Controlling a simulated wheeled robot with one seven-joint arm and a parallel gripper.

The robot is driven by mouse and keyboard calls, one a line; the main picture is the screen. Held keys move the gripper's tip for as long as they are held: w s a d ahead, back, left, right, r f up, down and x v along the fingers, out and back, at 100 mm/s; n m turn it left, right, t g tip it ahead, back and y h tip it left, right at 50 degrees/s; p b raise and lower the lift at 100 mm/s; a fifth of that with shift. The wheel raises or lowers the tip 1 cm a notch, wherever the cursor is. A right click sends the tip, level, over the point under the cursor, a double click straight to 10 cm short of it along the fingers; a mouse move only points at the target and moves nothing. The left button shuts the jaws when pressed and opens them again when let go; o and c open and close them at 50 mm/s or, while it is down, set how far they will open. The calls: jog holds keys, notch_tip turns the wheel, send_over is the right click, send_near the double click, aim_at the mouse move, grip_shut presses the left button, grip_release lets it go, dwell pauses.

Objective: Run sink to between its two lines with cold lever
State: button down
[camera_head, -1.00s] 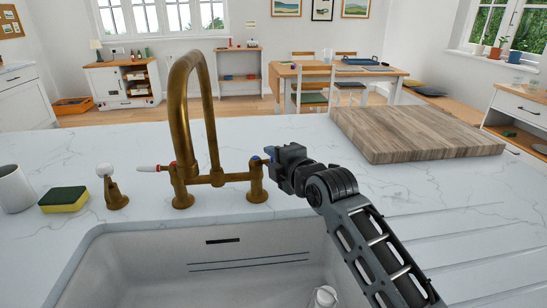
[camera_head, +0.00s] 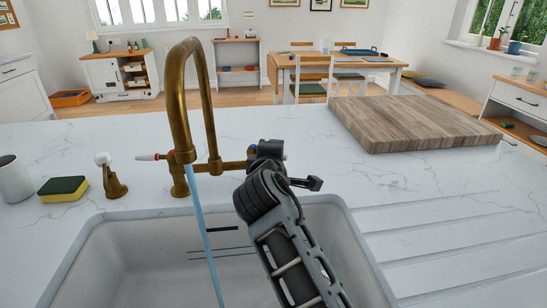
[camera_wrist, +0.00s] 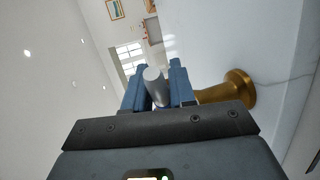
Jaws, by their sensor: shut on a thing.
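The brass tap (camera_head: 178,95) stands behind the sink (camera_head: 110,262). A blue-white stream of water (camera_head: 206,245) runs from its spout into the basin. Two thin dark lines (camera_head: 208,253) cross the basin's back wall, below a dark slot (camera_head: 222,230); no water surface shows at them. My gripper (camera_head: 268,150) is at the tap's right side and hides most of the cold lever. In the wrist view a pale grey cylindrical lever end (camera_wrist: 155,86) sits between my blue fingers (camera_wrist: 156,88), which are shut on it. My arm covers the basin's right part.
The red-marked lever (camera_head: 150,157) points left from the tap. A small brass fixture (camera_head: 112,180), a sponge (camera_head: 63,189) and a mug (camera_head: 14,178) stand at left. A wooden board (camera_head: 410,122) lies at right on the counter.

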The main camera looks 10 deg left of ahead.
jog(key=m+h+b, duration=0.1)
jog(key=s+m+h, duration=0.1)
jog(key=h, duration=0.1)
jog(key=m+h+b, duration=0.1)
jog(key=shift+s+a+f+h+b, duration=0.15)
jog(key=shift+f+h+b, duration=0.1)
jog(key=shift+h+b, duration=0.1)
jog(key=shift+s+a+r+m+g+h+b, duration=0.1)
jog(key=shift+s+m+g+h+b, duration=0.2)
jog(key=shift+m+h, duration=0.4)
jog(key=shift+s+r+m+g+h+b, duration=0.1)
jog(key=shift+m+g+h+b, duration=0.25)
jog(key=shift+m+h, duration=0.3)
jog(key=shift+s, duration=0.1)
jog(key=c, duration=1)
grip_release()
jog(key=shift+c, duration=0.2)
jog(key=v, duration=0.7)
jog(key=shift+s+a, duration=0.25)
jog(key=shift+r, duration=0.1)
